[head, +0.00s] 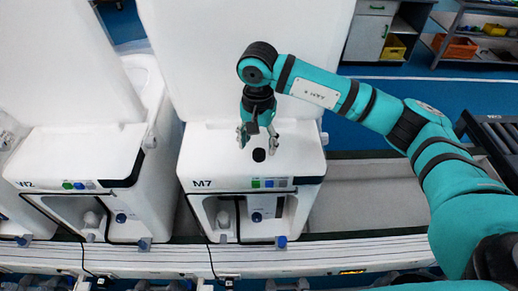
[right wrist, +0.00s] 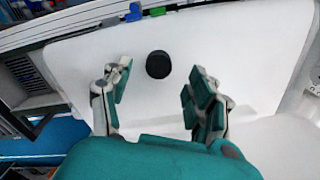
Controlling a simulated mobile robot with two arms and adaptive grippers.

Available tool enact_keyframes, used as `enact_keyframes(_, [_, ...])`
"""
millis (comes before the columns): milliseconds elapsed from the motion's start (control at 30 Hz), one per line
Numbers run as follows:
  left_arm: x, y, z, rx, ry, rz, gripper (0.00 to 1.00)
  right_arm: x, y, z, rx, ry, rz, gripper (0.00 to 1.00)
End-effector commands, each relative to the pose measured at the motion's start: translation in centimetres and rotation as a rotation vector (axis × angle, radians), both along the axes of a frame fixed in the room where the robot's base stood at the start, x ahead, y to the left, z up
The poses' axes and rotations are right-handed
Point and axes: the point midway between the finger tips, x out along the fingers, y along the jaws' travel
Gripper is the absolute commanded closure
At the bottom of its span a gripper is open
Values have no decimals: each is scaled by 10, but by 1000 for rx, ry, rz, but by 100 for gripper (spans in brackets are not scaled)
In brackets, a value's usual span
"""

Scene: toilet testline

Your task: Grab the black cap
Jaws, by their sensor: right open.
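The black cap (head: 259,155) is a small dark round piece on the white top of the unit marked M7 (head: 205,155). It also shows in the right wrist view (right wrist: 158,64), just beyond my fingertips and between their lines. My right gripper (head: 258,138) is open and empty, pointing down over the unit just behind the cap. In the right wrist view its two fingers (right wrist: 152,90) stand wide apart with white surface between them. The fingers do not appear to touch the cap. My left gripper is not in view.
A second white unit (head: 85,155) stands to the left with a gap between. A raised white lid (head: 240,60) stands behind M7. Coloured buttons (head: 268,182) line its front edge. A white rail (head: 200,262) runs along the front. Shelves with bins (head: 458,48) are far back right.

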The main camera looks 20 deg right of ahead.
Motion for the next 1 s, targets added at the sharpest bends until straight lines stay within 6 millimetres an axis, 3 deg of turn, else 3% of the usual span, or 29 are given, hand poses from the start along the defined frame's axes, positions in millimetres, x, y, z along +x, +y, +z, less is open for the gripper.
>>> enact_keyframes(67, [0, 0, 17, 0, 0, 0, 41, -3, -3, -8, -1, 6, 0, 41])
enact_keyframes(200, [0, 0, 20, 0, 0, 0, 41, -2, -2, -26, 1, 4, -1, 41])
enact_keyframes(467, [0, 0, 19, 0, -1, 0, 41, -1, -2, -31, 0, 0, 0, 41])
enact_keyframes(800, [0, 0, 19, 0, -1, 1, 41, -1, -2, -31, 0, 0, 0, 81])
enact_keyframes(1000, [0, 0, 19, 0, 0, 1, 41, -1, -2, -31, 0, 0, 0, 81])
